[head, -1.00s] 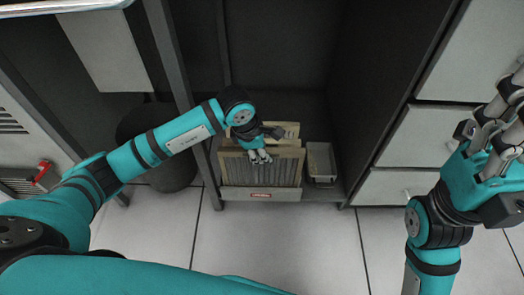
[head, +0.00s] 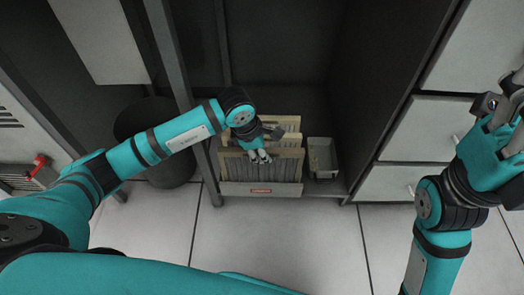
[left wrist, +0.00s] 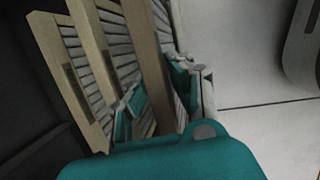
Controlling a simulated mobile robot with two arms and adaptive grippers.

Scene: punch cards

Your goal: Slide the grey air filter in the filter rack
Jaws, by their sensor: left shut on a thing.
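The grey air filter (head: 285,169), a pale frame around grey pleats, stands upright at the front of the filter rack (head: 262,189). The rack is low in the dark cabinet and has a red label on its front panel. My left gripper (head: 258,157) is shut on the filter's top edge. In the left wrist view, the fingers (left wrist: 158,97) lie on either side of the filter's frame (left wrist: 145,42). The filter's lower end is hidden behind the rack's front panel. My right gripper (head: 507,112) is at the right edge, partly cut off, away from the rack.
More pale-framed filters (left wrist: 60,45) stand behind the held one. A small grey bin (head: 322,158) is right of the rack. White drawers (head: 427,133) stand farther right, and a dark round stool (head: 160,140) is at left. The tiled floor in front (head: 290,235) is clear.

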